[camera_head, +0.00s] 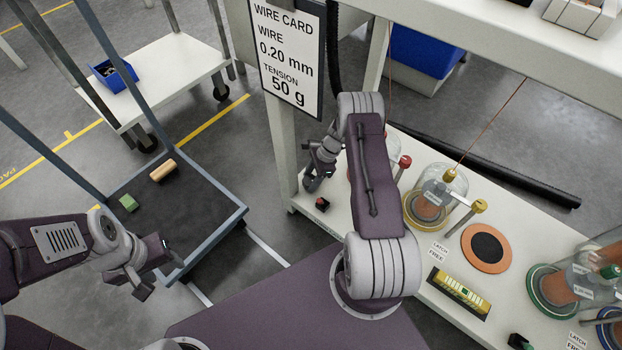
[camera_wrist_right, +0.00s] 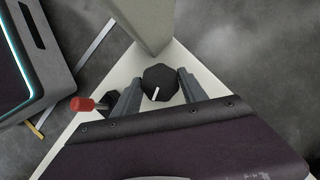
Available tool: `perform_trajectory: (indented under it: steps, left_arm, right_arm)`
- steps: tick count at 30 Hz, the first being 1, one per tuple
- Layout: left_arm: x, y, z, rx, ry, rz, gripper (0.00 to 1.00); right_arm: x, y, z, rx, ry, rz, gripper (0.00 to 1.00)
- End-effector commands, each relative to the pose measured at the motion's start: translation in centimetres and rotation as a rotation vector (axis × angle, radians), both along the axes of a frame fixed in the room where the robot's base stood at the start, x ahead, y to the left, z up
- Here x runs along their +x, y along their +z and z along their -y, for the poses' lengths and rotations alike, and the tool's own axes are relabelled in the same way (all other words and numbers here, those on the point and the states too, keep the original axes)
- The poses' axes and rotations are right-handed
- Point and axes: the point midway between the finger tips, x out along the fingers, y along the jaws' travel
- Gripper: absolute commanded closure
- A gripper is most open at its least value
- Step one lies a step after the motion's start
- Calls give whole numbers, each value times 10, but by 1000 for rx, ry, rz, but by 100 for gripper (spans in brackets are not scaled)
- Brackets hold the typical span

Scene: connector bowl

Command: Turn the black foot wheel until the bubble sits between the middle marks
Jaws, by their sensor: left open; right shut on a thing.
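The black foot wheel (camera_wrist_right: 160,78), with a white pointer line, sits on the white bench corner in the right wrist view. My right gripper (camera_wrist_right: 160,88) has one finger on each side of the wheel and is shut on it. In the head view my right gripper (camera_head: 312,182) is at the bench's left end, and the wheel is hidden there. My left gripper (camera_head: 146,276) is open and empty, away from the bench.
A red-tipped black part (camera_wrist_right: 85,104) stands close beside the wheel; it also shows in the head view (camera_head: 322,204). Glass-domed spools (camera_head: 436,198), an orange-and-black disc (camera_head: 486,248) and a sign (camera_head: 287,55) are around the bench. A dark cart (camera_head: 170,215) stands left.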

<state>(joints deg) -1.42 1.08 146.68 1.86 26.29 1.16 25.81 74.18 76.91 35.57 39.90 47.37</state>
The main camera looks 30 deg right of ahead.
Motion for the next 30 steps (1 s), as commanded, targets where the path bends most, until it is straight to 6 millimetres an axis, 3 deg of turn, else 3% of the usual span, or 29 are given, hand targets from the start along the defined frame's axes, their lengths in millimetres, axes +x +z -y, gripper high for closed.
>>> perform_trajectory:
  steps: [6,15,16,18,26,30]
  left_arm:
    - [0,-6,0,0,0,0,50]
    - [0,-5,0,0,0,0,50]
    - [0,-5,0,0,0,0,50]
    - [0,-5,0,0,0,0,50]
    - [0,-5,0,0,0,0,50]
    - [0,8,0,0,0,0,50]
  right_arm:
    - [2,-1,0,0,222,3,91]
    - [2,0,0,-1,249,2,91]
    - [2,0,1,-1,249,2,45]
    - [2,0,0,-1,249,2,28]
    - [1,0,0,-1,248,1,28]
    - [2,18,6,-1,247,2,28]
